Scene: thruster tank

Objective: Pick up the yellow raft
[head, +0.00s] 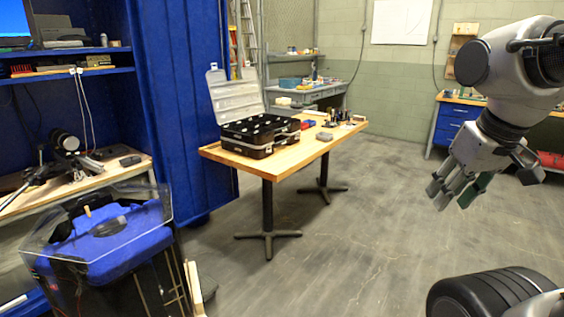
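I cannot make out a yellow raft anywhere in the head view. My gripper (455,192) hangs at the right, pointing down and left, high over the open floor and well apart from the tables. Its grey fingers partly overlap, and a dark green piece shows beside them. I cannot tell whether that piece is part of my gripper or something behind or in it, nor whether the fingers are open.
A wooden table (228,152) at centre bears an open black case (260,140) and small items. A blue machine (115,240) under a clear cover stands front left. A bench (153,165) with a camera is behind it. The grey floor (340,240) between is clear.

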